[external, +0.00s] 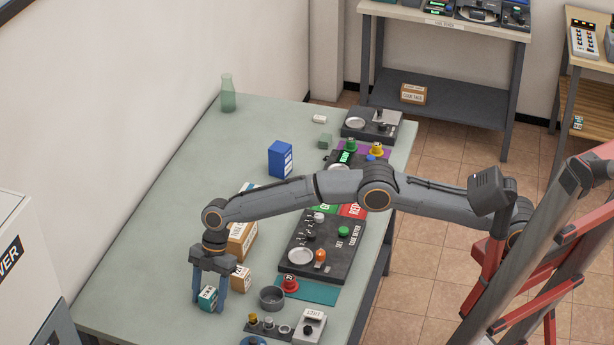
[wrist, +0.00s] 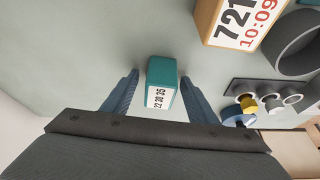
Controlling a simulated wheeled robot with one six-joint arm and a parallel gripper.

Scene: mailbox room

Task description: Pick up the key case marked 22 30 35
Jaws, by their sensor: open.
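The key case (wrist: 162,71) is a small teal box with a white label reading 22 30 35. In the external view the teal key case (external: 208,297) sits at the near left of the green table. My gripper (wrist: 158,80) is open, with one blue-grey finger on each side of the case. In the wrist view there is a visible gap between the case and each finger. My gripper (external: 209,298) points down over the case in the external view. Whether the fingertips reach the table is hard to tell.
A cardboard box marked 721 10:09 (wrist: 240,22) stands right of the case. A dark round bowl (external: 272,297) and a dark strip with several knobs (external: 268,328) lie further right. A blue box (external: 280,159) stands farther back. The table (external: 140,265) is bare left of the case.

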